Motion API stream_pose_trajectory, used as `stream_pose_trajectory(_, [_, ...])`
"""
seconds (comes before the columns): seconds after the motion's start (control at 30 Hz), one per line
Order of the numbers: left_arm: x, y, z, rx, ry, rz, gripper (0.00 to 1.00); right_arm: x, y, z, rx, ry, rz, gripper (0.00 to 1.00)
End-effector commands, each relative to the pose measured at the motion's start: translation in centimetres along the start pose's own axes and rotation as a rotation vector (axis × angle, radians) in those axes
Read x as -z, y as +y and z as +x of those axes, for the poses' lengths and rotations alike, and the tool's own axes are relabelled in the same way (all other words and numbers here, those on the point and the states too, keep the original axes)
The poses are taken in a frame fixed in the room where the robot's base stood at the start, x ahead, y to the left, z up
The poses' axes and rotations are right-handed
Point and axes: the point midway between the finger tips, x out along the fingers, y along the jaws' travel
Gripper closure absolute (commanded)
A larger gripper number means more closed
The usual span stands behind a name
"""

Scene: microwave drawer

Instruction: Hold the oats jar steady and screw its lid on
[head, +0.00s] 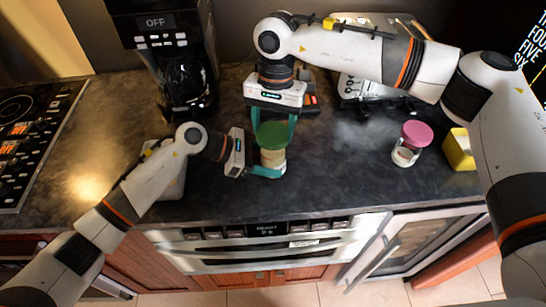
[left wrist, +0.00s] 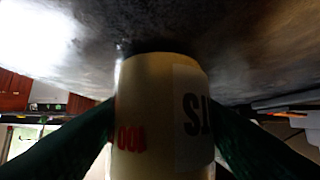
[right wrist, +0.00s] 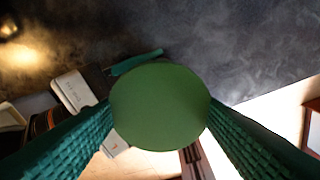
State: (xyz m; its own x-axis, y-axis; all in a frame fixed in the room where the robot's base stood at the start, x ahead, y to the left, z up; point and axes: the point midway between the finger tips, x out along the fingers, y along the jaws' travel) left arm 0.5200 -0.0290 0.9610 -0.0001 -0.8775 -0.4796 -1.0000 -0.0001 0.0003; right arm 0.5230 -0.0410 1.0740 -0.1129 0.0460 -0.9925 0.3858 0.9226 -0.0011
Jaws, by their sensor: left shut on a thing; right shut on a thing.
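The oats jar (head: 272,160) stands upright on the dark counter, a cream cylinder with a label. Its lettering shows in the left wrist view (left wrist: 160,110). My left gripper (head: 268,171) is shut around the jar's body from the left. The green lid (head: 271,135) sits at the top of the jar; it fills the middle of the right wrist view (right wrist: 160,107). My right gripper (head: 273,122) comes down from above and is shut on the lid, one finger on each side. Whether the lid's thread is engaged cannot be told.
A jar with a pink lid (head: 416,134) stands to the right, near a yellow object (head: 459,149). A coffee maker (head: 178,60) is at the back left and a stove (head: 30,130) at the far left. The counter between the two jars is clear.

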Motion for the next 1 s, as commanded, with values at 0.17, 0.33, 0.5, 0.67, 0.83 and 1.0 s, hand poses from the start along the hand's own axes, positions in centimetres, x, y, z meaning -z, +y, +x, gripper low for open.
stream_pose_trajectory(0.17, [0.0,-0.01,0.0,0.0,0.0,0.0,0.57,0.01,0.01,0.0,0.0,0.0,0.0,0.64])
stream_pose_trajectory(0.33, [0.0,-0.01,0.0,0.0,0.0,0.0,0.57,0.02,0.01,0.02,0.0,0.001,0.0,0.64])
stream_pose_trajectory(0.5, [0.01,0.0,0.0,0.0,0.0,0.0,0.57,-0.01,0.0,0.23,0.0,0.001,0.0,0.64])
stream_pose_trajectory(0.67, [0.01,0.0,0.0,0.0,0.0,0.0,0.57,-0.04,0.0,0.56,0.0,0.002,0.0,0.64])
stream_pose_trajectory(0.83, [0.01,0.0,0.0,0.0,0.0,0.0,0.57,-0.06,0.0,0.8,0.0,0.002,0.0,0.64])
stream_pose_trajectory(1.0, [0.01,0.0,0.0,0.0,0.0,0.0,0.57,-0.07,0.01,0.8,0.0,0.001,0.0,0.64])
